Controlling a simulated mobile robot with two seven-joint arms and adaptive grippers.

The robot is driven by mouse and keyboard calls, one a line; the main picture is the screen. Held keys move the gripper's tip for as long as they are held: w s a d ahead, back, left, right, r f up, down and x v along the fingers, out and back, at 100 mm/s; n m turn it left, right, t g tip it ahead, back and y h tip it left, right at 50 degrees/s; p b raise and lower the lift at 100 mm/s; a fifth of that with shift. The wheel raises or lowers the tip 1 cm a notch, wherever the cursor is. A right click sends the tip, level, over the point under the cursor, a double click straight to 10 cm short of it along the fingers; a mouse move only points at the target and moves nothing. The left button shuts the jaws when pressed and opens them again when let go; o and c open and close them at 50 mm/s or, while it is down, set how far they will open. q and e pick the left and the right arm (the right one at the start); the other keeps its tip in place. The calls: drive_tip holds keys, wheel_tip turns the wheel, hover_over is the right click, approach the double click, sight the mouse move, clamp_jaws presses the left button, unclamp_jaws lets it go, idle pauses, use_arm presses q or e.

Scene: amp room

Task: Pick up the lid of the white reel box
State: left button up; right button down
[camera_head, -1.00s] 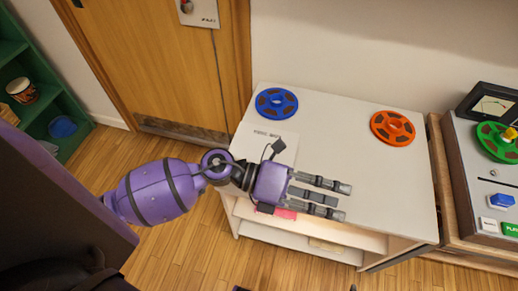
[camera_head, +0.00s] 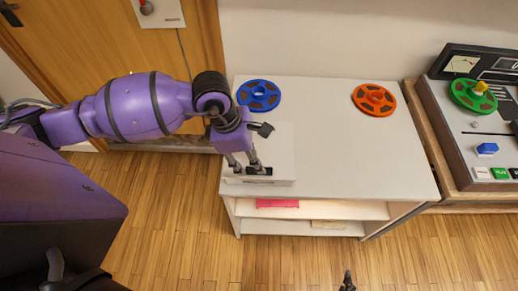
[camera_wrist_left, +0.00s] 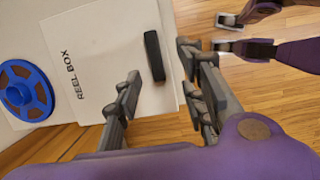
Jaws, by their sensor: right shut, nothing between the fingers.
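The white reel box (camera_head: 283,152) sits at the front left of the white cabinet top. Its lid, lettered "REEL BOX", shows in the left wrist view (camera_wrist_left: 95,62) with a black handle (camera_wrist_left: 154,55) near one edge. My left gripper (camera_head: 247,167) points down over the lid at the handle. In the left wrist view its fingers (camera_wrist_left: 160,75) are spread, with the handle between their lines and no visible grip on it; exact contact cannot be told. My right gripper (camera_head: 347,282) shows only as a dark tip at the bottom of the head view, low and away from the box.
A blue reel (camera_head: 259,95) lies just behind the box, close to my left arm. An orange reel (camera_head: 373,99) lies at the back right of the cabinet top (camera_head: 350,160). A tape machine (camera_head: 480,130) stands at right. The middle of the top is clear.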

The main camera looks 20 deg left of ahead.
use_arm(q)
drive_tip(key=x, duration=0.4)
drive_tip(key=w+x, duration=0.1)
drive_tip(key=x, duration=0.1)
drive_tip(key=shift+d+f, duration=0.15)
clamp_jaws()
